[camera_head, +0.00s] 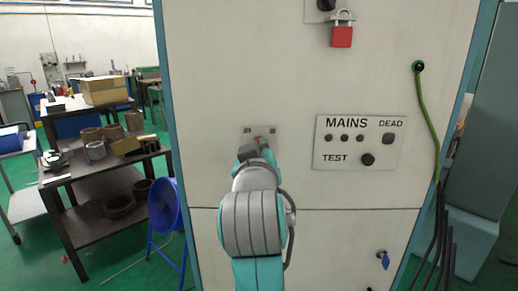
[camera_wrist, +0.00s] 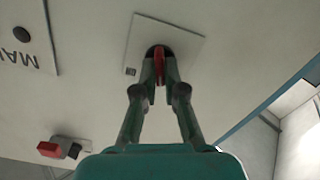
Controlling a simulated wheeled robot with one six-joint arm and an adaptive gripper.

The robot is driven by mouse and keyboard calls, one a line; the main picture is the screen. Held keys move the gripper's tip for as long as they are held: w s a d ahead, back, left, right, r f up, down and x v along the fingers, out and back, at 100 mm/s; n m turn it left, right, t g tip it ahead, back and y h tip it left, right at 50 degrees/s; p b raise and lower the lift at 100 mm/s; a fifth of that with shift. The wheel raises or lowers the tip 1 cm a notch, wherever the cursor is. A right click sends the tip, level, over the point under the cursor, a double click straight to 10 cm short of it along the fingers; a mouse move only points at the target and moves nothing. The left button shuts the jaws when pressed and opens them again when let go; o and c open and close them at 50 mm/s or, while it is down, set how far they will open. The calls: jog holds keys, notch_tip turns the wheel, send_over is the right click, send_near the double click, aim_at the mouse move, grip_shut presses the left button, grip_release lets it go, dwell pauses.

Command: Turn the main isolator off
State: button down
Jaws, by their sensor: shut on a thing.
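The isolator has a red handle (camera_wrist: 159,64) on a pale square plate (camera_wrist: 187,42) on the cabinet front. In the wrist view my gripper (camera_wrist: 159,78) has one finger on each side of the handle and is shut on it. The handle lies lengthwise between the fingers, roughly upright in that view. In the head view my gripper (camera_head: 256,150) reaches the plate (camera_head: 270,131) and hides most of the handle. Any on or off marking on the plate is too small to read.
Right of the isolator is a MAINS panel (camera_head: 360,142) with TEST and DEAD controls. A red padlock (camera_head: 341,37) hangs above, and a green cable (camera_head: 428,110) runs down the right side.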

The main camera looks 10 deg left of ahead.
jog(key=shift+n, duration=0.9)
jog(key=c, duration=1.3)
grip_release()
jog(key=shift+o, duration=0.2)
jog(key=s+d, duration=0.1)
jog(key=s, duration=1.1)
jog(key=shift+d, duration=0.2)
jog(key=shift+f, duration=0.15)
